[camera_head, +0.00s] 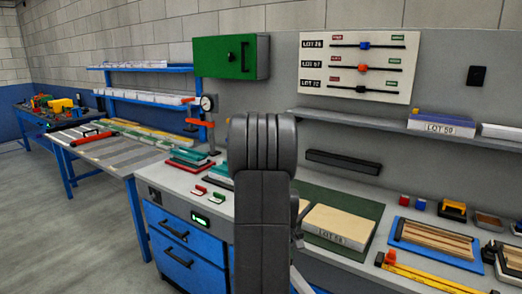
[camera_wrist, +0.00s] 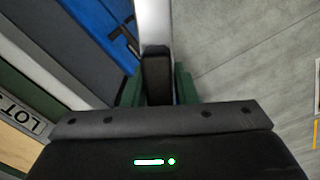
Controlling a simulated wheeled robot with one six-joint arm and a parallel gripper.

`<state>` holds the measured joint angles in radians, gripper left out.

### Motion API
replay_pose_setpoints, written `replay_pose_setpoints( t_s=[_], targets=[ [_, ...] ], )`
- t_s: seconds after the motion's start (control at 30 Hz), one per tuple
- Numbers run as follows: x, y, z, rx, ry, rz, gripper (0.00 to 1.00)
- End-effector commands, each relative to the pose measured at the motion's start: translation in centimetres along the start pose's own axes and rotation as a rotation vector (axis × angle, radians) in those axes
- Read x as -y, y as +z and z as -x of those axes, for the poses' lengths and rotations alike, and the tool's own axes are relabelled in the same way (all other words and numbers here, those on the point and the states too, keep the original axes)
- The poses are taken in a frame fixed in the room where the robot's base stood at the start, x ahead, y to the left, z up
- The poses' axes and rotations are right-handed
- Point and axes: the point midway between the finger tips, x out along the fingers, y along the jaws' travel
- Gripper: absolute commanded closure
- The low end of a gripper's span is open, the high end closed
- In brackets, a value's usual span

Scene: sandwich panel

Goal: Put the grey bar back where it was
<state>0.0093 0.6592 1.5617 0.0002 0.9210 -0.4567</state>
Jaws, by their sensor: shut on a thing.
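A light grey bar (camera_wrist: 153,22) runs up from my gripper (camera_wrist: 157,88) to the top edge of the wrist view. My gripper is shut on it, with a dark block and green parts showing at the grip. The bar hangs in front of the blue drawers, over the floor, apart from the bench top. In the head view my dark arm stands in the middle and hides the gripper. A long dark grey bar-shaped piece (camera_head: 343,162) lies at the back of the bench, right of my arm; I cannot tell whether it is a holder.
A LOT box (camera_head: 340,225) lies on a green mat (camera_head: 372,236) right of my arm. A blue tray (camera_head: 399,246) with wooden strips lies farther right. A dial gauge stand (camera_head: 209,122) stands on the left. The blue drawers (camera_head: 178,234) form the bench front.

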Motion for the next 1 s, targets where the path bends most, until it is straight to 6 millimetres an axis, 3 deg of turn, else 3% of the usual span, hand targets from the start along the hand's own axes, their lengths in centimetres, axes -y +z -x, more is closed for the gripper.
replay_pose_setpoints(
  t_s=[0.2, 0.4, 0.6, 1.0],
  targets=[
    [3.3, -1.5, -6.1, 0.004, -0.001, -0.213, 1.00],
    [5.6, -2.0, -9.8, 0.001, 0.000, -0.364, 1.00],
    [6.6, -2.1, -11.5, -0.001, 0.001, -0.437, 1.00],
    [6.7, -2.1, -11.7, -0.003, 0.001, -0.448, 1.00]
  ],
)
